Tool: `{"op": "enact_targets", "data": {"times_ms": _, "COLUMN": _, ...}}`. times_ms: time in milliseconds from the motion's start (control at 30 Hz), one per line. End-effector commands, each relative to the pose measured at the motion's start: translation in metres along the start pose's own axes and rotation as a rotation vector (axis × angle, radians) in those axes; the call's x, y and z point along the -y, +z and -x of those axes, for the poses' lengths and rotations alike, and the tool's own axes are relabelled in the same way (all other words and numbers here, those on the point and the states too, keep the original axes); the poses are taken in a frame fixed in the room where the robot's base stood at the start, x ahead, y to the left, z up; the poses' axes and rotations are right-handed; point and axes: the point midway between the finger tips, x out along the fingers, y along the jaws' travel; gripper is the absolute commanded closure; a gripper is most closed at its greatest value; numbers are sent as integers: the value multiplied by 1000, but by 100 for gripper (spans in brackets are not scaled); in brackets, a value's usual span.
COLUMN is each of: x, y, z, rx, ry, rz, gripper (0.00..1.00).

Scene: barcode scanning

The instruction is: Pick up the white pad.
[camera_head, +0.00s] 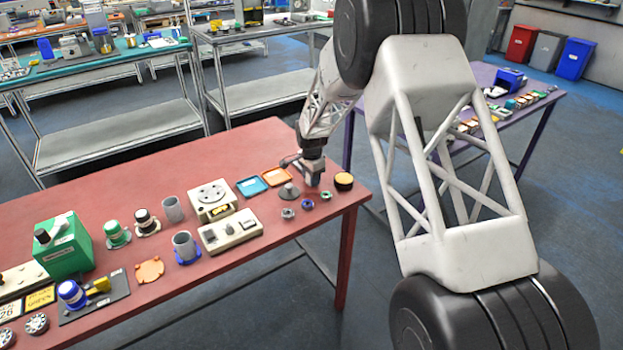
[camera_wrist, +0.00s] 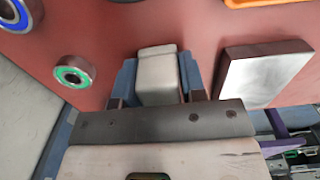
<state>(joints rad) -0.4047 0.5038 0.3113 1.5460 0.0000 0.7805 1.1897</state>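My gripper (camera_head: 312,178) points down low over the right end of the red table. In the wrist view, a pale grey-white block (camera_wrist: 157,78) fills the space between the two blue-grey fingers of my gripper (camera_wrist: 157,70). I see no clear gap on either side of it, but cannot tell whether the fingers press on it. Another flat block (camera_wrist: 265,72), with a shiny white top and dark sides, lies to the right, apart from the fingers. I cannot tell for certain which of these is the white pad. In the head view my gripper hides this spot.
A blue-rimmed ring (camera_wrist: 17,12) and a green-rimmed ring (camera_wrist: 74,72) lie near my gripper. A grey cone (camera_head: 289,192), an orange tray (camera_head: 276,177) and a black-and-yellow round part (camera_head: 343,181) are close by. The table's right edge (camera_head: 360,204) is near.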

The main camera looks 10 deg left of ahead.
Motion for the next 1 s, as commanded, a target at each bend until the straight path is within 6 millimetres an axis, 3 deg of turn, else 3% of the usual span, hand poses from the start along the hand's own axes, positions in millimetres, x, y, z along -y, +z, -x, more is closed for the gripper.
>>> {"op": "enact_targets", "data": {"times_ms": 33, "x": 0, "y": 0, "z": 0, "rx": 0, "ry": 0, "rz": 0, "gripper": 72}}
{"op": "enact_targets", "data": {"times_ms": 133, "x": 0, "y": 0, "z": 0, "rx": 0, "ry": 0, "rz": 0, "gripper": 85}}
{"op": "enact_targets", "data": {"times_ms": 567, "x": 0, "y": 0, "z": 6, "rx": 0, "ry": -1, "rz": 0, "gripper": 86}}
{"op": "enact_targets", "data": {"times_ms": 867, "x": 0, "y": 0, "z": 38, "rx": -1, "ry": -2, "rz": 0, "gripper": 86}}
{"op": "enact_targets", "data": {"times_ms": 1000, "x": -17, "y": 7, "z": 38, "rx": 0, "ry": 0, "rz": 0, "gripper": 86}}
